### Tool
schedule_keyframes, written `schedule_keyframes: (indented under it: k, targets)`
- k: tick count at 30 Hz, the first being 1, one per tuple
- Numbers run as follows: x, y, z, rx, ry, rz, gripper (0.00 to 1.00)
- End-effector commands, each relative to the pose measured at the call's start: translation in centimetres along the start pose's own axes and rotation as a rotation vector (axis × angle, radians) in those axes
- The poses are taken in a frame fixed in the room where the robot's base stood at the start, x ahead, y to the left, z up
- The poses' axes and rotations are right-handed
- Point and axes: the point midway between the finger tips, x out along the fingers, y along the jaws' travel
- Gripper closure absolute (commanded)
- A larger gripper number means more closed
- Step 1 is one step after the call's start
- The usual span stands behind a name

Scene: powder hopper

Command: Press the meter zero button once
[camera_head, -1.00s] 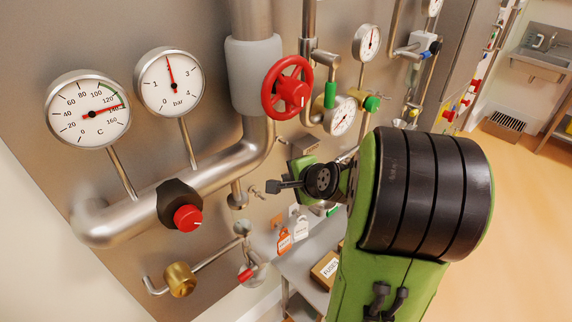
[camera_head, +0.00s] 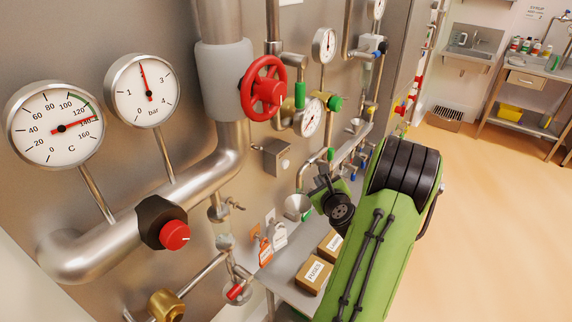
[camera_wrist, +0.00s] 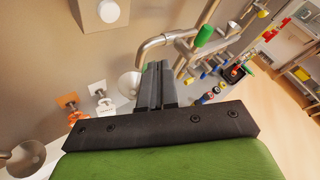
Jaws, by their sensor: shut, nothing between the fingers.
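A small grey box (camera_head: 277,158) with a round pale button on its face is fixed to the steel panel, below the red handwheel. In the wrist view the box (camera_wrist: 98,14) is at the top, with its round button (camera_wrist: 108,11) facing out. No label is readable, so I cannot confirm it is the meter zero button. My gripper (camera_wrist: 157,75) is shut and empty, its dark fingers side by side in the wrist view, below and right of the box and apart from it. In the head view my gripper (camera_head: 325,182) is small and partly hidden by my wrist.
The red handwheel (camera_head: 264,88), a bent pipe (camera_wrist: 185,35) with a green sleeve, a metal funnel (camera_head: 297,207) and hanging tags (camera_head: 265,250) are nearby. Cardboard boxes (camera_head: 313,274) sit on the shelf below. Open floor lies to the right.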

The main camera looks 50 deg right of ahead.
Motion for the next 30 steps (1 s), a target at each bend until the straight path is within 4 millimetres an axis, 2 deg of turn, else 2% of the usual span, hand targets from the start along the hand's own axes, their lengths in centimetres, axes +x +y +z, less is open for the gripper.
schedule_keyframes:
  k: [3, 13, 20, 30]
  targets:
    - [1.0, 0.8, 1.4, -0.002, -0.001, 0.006, 1.00]
    - [4.2, 3.0, 3.9, -0.002, 0.000, 0.004, 1.00]
    - [5.3, 3.9, 4.3, -0.004, 0.000, 0.002, 1.00]
    - [5.4, 4.0, 4.1, -0.003, 0.000, 0.001, 1.00]
